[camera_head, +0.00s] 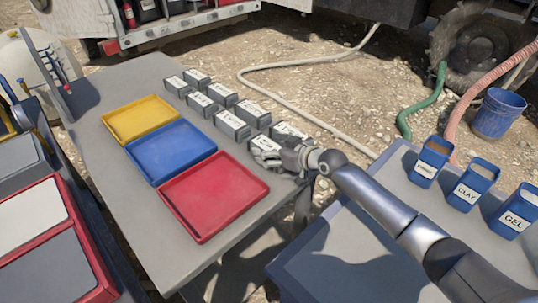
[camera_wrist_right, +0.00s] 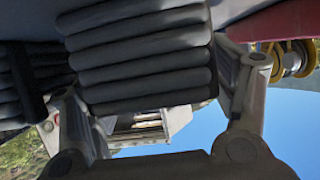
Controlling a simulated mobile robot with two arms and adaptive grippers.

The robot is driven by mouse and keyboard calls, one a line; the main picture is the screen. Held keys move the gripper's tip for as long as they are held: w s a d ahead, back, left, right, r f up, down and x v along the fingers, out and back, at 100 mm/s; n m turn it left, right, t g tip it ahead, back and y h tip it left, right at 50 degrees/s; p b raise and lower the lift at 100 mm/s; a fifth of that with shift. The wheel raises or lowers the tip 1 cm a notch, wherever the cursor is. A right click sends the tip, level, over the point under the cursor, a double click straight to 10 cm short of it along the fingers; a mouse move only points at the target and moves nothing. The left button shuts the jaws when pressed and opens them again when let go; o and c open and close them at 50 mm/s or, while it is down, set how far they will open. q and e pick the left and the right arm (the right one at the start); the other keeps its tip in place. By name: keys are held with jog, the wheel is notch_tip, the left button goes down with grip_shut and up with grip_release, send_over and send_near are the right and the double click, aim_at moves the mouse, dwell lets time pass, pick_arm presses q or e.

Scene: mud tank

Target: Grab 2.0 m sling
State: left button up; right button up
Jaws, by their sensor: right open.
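Several dark grey folded bundles with white labels lie in two columns on the grey table; I take them to be slings, but their labels are too small to read. My right gripper (camera_head: 272,158) is open at the near end of the columns, in front of the nearest left bundle (camera_head: 264,144) and partly hiding it. The nearest right bundle (camera_head: 289,130) is just beyond. In the right wrist view, a ribbed dark folded bundle (camera_wrist_right: 140,60) sits between the open fingers of the gripper (camera_wrist_right: 158,85). My left gripper is not in view.
Yellow (camera_head: 140,119), blue (camera_head: 170,152) and red (camera_head: 213,195) trays lie left of the bundles on the grey table (camera_head: 95,92). A second table (camera_head: 350,240) at right carries labelled blue containers (camera_head: 468,188). Hoses (camera_head: 290,100) and a blue bucket (camera_head: 498,113) are on the gravel behind.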

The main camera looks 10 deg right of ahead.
jog(key=c, duration=1.1)
jog(key=shift+r, duration=0.15)
jog(key=shift+c, duration=0.3)
